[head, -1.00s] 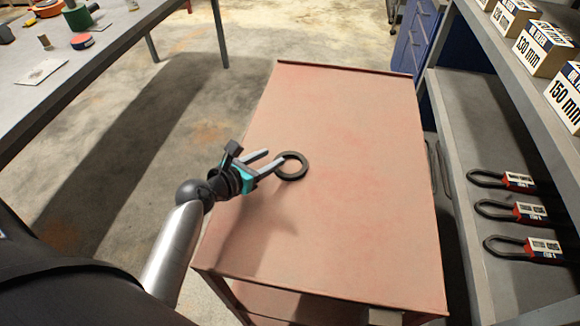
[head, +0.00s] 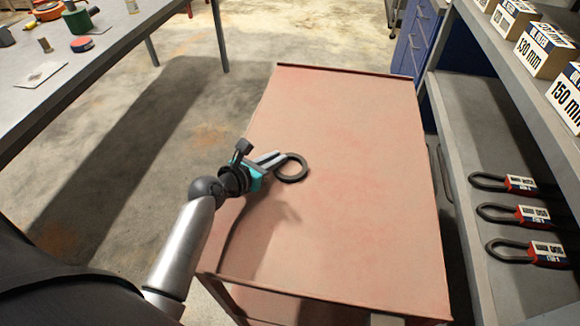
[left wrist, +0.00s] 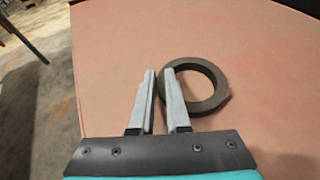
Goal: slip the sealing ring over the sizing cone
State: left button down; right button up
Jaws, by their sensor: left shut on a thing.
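The sealing ring (head: 304,171) is dark, flat and round. It is at the top of the reddish cart (head: 350,220), near the cart's left side. My left gripper (head: 280,158) reaches in from the left and is shut on the ring's near-left band. In the left wrist view, the fingers (left wrist: 160,78) are close together at the left part of the ring (left wrist: 221,90), and the rest of the ring sticks out to the right. I cannot pick out the sizing cone in these views. My right gripper is not in view.
A grey table (head: 110,45) at the upper left holds a green cylinder (head: 78,20), an orange-red disc (head: 82,44) and other small items. A grey shelf (head: 470,130) on the right holds boxes and packaged dark loops. Most of the cart top is clear.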

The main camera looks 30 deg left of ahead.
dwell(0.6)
pick_arm(q)
jog(key=shift+r+p, duration=0.4)
jog(key=shift+r, duration=0.3)
notch_tip(320, 180, up, 19)
jog(key=p, duration=0.7)
jog(key=shift+f+p, duration=0.2)
jog(key=shift+p, duration=0.2)
